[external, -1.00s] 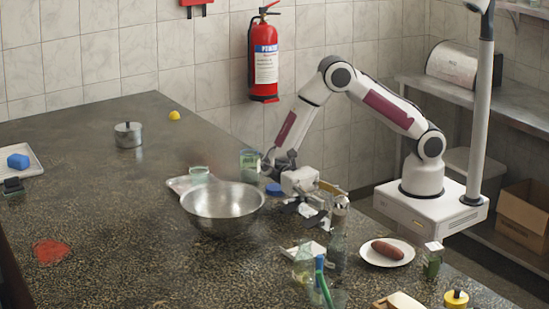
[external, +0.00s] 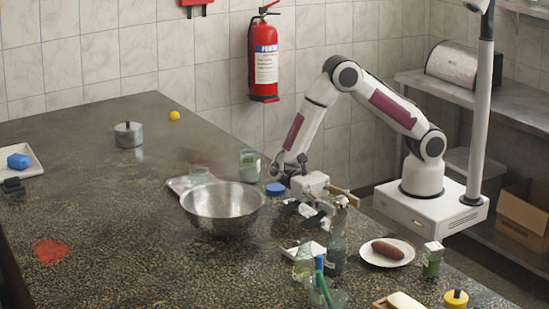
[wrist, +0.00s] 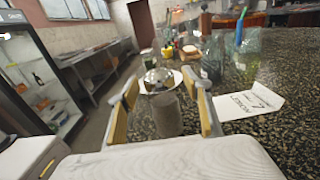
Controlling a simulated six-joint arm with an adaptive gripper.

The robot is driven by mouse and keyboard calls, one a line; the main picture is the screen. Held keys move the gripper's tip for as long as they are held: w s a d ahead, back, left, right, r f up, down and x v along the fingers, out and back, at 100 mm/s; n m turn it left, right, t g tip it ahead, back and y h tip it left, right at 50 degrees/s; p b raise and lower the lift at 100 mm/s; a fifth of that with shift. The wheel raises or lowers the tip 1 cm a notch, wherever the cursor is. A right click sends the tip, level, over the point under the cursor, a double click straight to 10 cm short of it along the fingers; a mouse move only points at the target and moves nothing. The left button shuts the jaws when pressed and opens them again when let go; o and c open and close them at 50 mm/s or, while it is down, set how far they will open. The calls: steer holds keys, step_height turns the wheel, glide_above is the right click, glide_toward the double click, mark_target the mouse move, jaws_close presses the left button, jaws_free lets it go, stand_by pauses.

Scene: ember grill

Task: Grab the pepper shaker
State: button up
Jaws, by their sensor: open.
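The shaker with a domed metal top and a grey, see-through body stands upright in the wrist view (wrist: 166,112). I take it to be the pepper shaker; it also shows in the external view (external: 337,248), its upper part partly covered by my gripper. My gripper (external: 327,208) is low over the counter, its fingers pointing toward the shaker. In the wrist view my gripper (wrist: 163,88) is open, with one yellow-padded finger on each side of the shaker. I cannot tell whether either pad touches it.
A white plate (external: 368,258) with a sausage (external: 387,250) lies just beyond the shaker. A white card (wrist: 250,102) lies to its right in the wrist view. A metal bowl (external: 222,205) is left of my gripper. A green, white-topped shaker (external: 432,259) stands past the plate.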

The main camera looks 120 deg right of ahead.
steer(key=c, duration=1.4)
steer(key=shift+r, duration=0.2)
steer(key=shift+r, duration=4.85)
